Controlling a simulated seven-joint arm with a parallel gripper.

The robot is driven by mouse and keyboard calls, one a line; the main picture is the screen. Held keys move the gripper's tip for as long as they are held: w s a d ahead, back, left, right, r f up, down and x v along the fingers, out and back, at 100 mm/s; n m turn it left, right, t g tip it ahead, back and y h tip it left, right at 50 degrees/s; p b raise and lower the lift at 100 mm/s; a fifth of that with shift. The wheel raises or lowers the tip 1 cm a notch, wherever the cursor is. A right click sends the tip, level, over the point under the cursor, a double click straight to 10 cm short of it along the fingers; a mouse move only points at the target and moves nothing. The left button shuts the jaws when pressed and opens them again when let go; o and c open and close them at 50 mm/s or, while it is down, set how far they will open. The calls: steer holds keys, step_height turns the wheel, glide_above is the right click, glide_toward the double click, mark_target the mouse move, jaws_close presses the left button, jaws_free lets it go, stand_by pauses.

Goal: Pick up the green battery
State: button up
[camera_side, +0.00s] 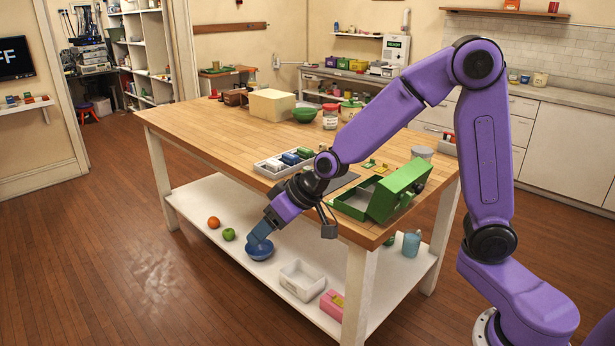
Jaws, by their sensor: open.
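A white tray (259,168) lies near the front left edge of the wooden table. Small battery-like blocks stand in it. The green one (305,152) is at the tray's right end, beside a blue one (291,158). My gripper (294,231) hangs in front of the table's front edge, below and in front of the tray in the picture. Its jaws are spread wide and hold nothing that I can see. The green block is apart from the gripper.
An open green case (398,192) stands right of the tray, near my arm. A jar (330,117), green bowl (304,114) and cream box (271,105) stand behind. The table's left part is clear.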

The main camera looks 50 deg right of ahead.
steer(key=w+d+f+m+t+h, duration=0.2)
steer(key=w+d+m+t+h, duration=0.4)
steer(key=w+d, duration=1.1)
steer(key=s+d+f+m+g+h, duration=0.15)
steer(key=d+m+h, duration=0.45)
steer(key=d, duration=0.6)
steer(key=shift+n+g+h, duration=0.3)
steer(key=shift+g+h, duration=0.15)
steer(key=shift+h, duration=0.05)
steer(key=x, duration=1.1)
steer(key=shift+w+d+f, duration=0.15)
steer(key=shift+w+d, duration=0.05)
steer(key=shift+d, duration=0.05)
steer(key=shift+f+x, duration=0.2)
steer(key=shift+x, duration=2.85)
steer(key=shift+s, duration=0.1)
steer(key=c, duration=1.1)
